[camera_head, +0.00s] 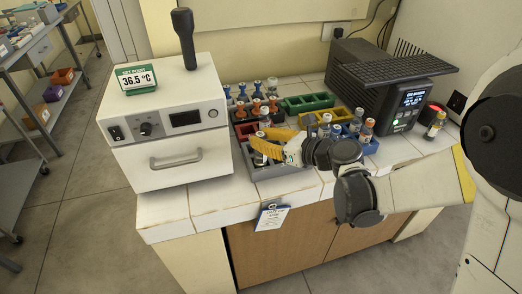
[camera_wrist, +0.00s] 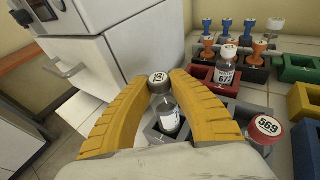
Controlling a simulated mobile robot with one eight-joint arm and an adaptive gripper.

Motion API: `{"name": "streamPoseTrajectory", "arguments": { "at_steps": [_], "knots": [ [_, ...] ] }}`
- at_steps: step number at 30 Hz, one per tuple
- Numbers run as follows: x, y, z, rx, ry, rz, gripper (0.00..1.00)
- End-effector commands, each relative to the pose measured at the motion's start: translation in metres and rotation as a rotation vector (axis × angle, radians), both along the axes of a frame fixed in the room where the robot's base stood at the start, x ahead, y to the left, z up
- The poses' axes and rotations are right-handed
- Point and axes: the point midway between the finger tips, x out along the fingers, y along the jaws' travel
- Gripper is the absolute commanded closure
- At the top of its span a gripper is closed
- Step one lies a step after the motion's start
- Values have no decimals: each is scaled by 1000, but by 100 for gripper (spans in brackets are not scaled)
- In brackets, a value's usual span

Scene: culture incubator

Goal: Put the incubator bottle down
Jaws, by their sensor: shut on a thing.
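The incubator bottle (camera_wrist: 168,112) is a clear bottle with a white label and a grey numbered cap. It stands about upright between the yellow fingers of my gripper (camera_wrist: 160,84), which is shut on it. In the head view my gripper (camera_head: 262,147) is over the grey rack (camera_head: 284,186) at the bench front, right of the incubator. The bottle's lower end is at a compartment of the grey rack (camera_wrist: 196,146). I cannot tell whether its base touches the bottom. The white incubator (camera_head: 180,125) has its door shut.
A red-capped bottle marked 569 (camera_wrist: 264,129) stands to the right in the wrist view. A bottle marked 677 (camera_wrist: 226,66) is behind, in the red rack (camera_wrist: 200,74). Green (camera_head: 308,103) and blue (camera_head: 371,147) racks and a black device (camera_head: 375,90) crowd the bench.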

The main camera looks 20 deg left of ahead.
Motion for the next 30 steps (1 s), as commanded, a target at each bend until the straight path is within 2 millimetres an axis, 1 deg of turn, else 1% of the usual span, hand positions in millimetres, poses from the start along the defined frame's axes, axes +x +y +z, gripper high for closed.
{"name": "streamPoseTrajectory", "arguments": {
  "at_steps": [1, 3, 5, 12, 15, 16, 17, 18, 28, 30],
  "knots": [
    [0, 0, -11, 0, 0, 0, 100],
    [0, 0, -23, 0, 0, 0, 100],
    [1, 0, -29, 0, 0, -1, 100],
    [0, 0, -29, 0, 0, -1, 100],
    [0, 0, -31, 0, 0, -1, 100],
    [0, 0, -32, 0, 0, -1, 74],
    [0, 0, -31, 0, 0, -1, 65],
    [0, 0, -31, 0, 0, -1, 59],
    [0, 0, -28, 0, 0, -1, 59],
    [-2, -6, -26, 0, 0, -2, 59]
  ]
}}
